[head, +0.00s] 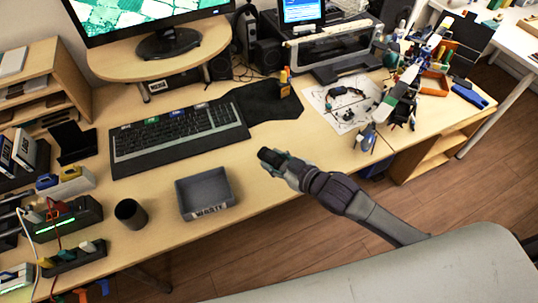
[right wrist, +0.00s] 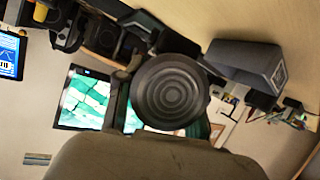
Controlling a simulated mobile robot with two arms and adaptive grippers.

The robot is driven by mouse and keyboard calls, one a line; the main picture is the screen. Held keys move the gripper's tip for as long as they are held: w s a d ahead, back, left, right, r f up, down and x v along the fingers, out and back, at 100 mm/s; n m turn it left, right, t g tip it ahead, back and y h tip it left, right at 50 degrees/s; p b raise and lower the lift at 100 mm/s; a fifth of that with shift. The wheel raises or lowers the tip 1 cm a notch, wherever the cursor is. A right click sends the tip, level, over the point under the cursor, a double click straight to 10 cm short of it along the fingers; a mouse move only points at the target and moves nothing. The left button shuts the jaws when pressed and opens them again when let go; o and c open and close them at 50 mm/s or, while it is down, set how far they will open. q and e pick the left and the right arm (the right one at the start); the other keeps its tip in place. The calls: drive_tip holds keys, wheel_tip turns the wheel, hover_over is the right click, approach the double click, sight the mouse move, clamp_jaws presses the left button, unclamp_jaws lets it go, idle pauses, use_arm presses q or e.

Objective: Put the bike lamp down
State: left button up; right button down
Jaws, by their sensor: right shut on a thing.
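The bike lamp (right wrist: 170,94) is a dark round thing with concentric rings on its face, seen large in the right wrist view. In the head view it shows as a small black end (head: 268,156) at the tip of my right gripper (head: 283,166). The right gripper is shut on the lamp, with a finger showing on either side of it in the wrist view. It is held over the front part of the desk (head: 262,190), right of the grey tray; I cannot tell its exact height. My left gripper is not in view.
A grey tray labelled WASTE (head: 205,213) and a dark cup (head: 130,213) stand left of the gripper. A keyboard (head: 178,136) lies behind them. A black cloth (head: 262,104) and a white sheet with small parts (head: 324,112) lie farther back. Bare desk surrounds the gripper.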

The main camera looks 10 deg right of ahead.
sight(267, 156)
drive_tip(key=x, duration=0.4)
drive_tip(key=shift+w+d+f, duration=0.2)
drive_tip(key=shift+d+f, duration=0.05)
drive_tip(key=shift+f, duration=2.05)
drive_tip(key=c, duration=0.7)
unclamp_jaws()
drive_tip(key=shift+f, duration=0.2)
drive_tip(key=shift+r, duration=0.25)
drive_tip(key=v, duration=1)
drive_tip(key=shift+s+d, duration=0.15)
drive_tip(key=shift+s, duration=0.2)
drive_tip(key=shift+s+d+r, duration=0.3)
drive_tip(key=shift+s, duration=0.2)
